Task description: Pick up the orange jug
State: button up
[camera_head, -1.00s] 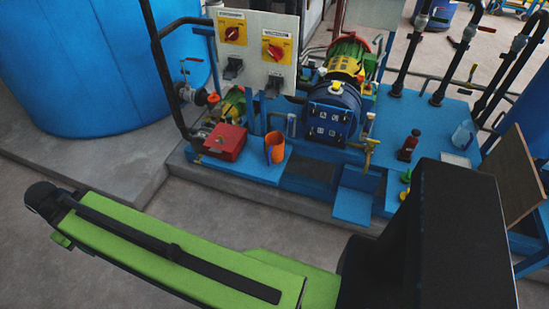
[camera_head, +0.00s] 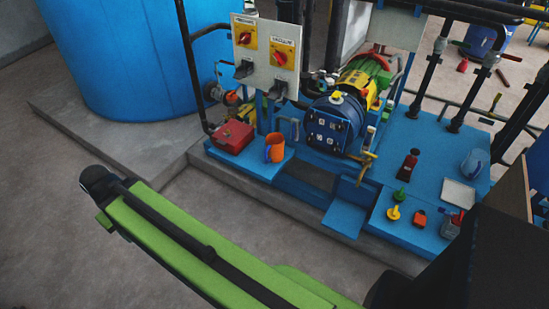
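The orange jug (camera_head: 275,149) stands upright on the blue platform, just right of a red box and below the switch panel. My green and black arm crosses the bottom of the view, well in front of the platform and apart from the jug. No gripper fingers can be made out in this view, so I cannot see what they hold.
A red box (camera_head: 233,136) sits left of the jug. The switch panel (camera_head: 266,52) and a blue motor (camera_head: 330,122) stand behind. Green and yellow funnels (camera_head: 394,212), a dark red bottle (camera_head: 408,164) and a clear jug (camera_head: 474,163) are at right. Bare concrete floor (camera_head: 215,205) lies in front.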

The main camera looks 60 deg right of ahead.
aim_at(273, 151)
jog(key=z, duration=0.15)
jog(key=i, duration=0.95)
jog(key=u, duration=0.05)
